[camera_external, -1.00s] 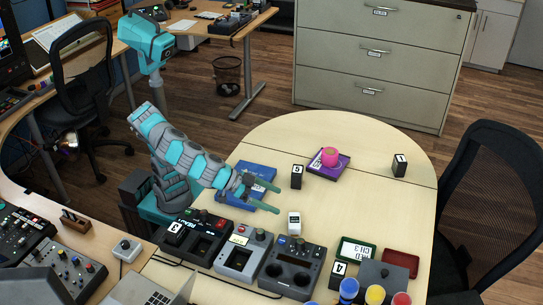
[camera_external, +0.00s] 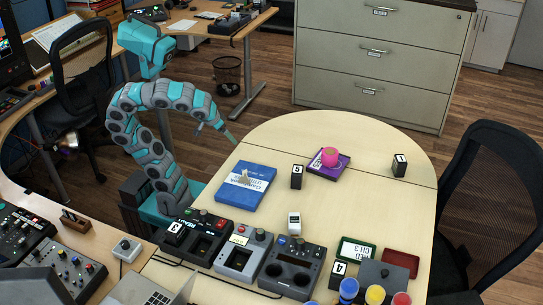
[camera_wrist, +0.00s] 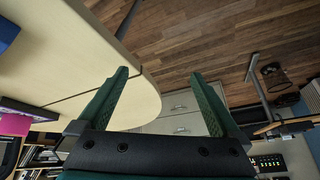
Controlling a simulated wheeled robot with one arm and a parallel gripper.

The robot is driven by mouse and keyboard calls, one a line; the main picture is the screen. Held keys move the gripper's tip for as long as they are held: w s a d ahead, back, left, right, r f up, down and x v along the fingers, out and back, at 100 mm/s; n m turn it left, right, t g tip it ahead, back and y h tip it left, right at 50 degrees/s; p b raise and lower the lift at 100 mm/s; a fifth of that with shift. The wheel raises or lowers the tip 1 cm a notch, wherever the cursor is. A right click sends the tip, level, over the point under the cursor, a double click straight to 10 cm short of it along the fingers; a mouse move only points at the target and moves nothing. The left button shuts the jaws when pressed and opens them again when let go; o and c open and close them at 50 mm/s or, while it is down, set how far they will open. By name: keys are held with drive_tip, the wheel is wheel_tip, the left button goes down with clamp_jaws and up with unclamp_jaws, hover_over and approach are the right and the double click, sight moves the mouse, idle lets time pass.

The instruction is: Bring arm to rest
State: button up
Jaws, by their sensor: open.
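My gripper (camera_external: 226,134) is at the end of my teal and grey arm, which is bent up and over in an arch in the external view. The gripper is off the left edge of the table, pointing down to the right. In the wrist view the two green fingers of my gripper (camera_wrist: 160,74) stand wide apart with nothing between them. The table edge, floor and drawer cabinet show beyond them.
The table (camera_external: 350,205) holds a blue box (camera_external: 240,194) with a small pale object on it, a purple tray (camera_external: 318,170) with a pink item (camera_external: 329,157), black number blocks and several devices along the front. A drawer cabinet (camera_external: 375,65) stands behind.

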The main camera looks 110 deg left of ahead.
drive_tip(key=s+d+f+m+g+h+p, duration=0.1)
drive_tip(key=s+d+f+m+h, duration=0.1)
drive_tip(key=d+f+m, duration=0.3)
drive_tip(key=s+d+f+m+g+h+p, duration=0.1)
drive_tip(key=s+d+f+m, duration=0.4)
drive_tip(key=f, duration=0.7)
drive_tip(key=d+m+g+h, duration=0.1)
drive_tip(key=d+h, duration=0.1)
drive_tip(key=shift+s+d+f+g+h, duration=0.2)
drive_tip(key=shift+d+g+h, duration=0.1)
drive_tip(key=shift+d, duration=0.05)
